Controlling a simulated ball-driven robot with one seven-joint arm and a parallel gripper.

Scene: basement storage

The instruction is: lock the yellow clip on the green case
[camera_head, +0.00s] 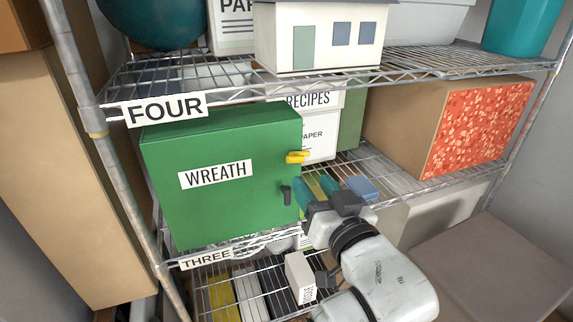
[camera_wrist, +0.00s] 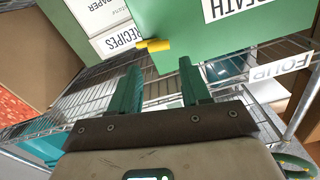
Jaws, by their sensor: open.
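The green case (camera_head: 225,208), labelled WREATH, stands on the middle shelf; in the wrist view its green face (camera_wrist: 190,32) fills the upper right. The yellow clip (camera_head: 297,157) is at the case's right edge and points sideways to the right. It also shows in the wrist view (camera_wrist: 153,44), beyond my fingertips. A dark clip (camera_head: 287,195) hangs lower on the same edge. My gripper (camera_head: 314,186) is open and empty, below and right of the yellow clip. In the wrist view its two teal fingers (camera_wrist: 158,75) are apart, with wire shelf between them.
A white RECIPES box (camera_head: 318,135) stands behind the case on its right. A brown box with an orange patterned side (camera_head: 455,130) is farther right. The FOUR shelf edge (camera_head: 250,92) runs above. A small white box (camera_head: 300,277) sits below, beside my arm.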

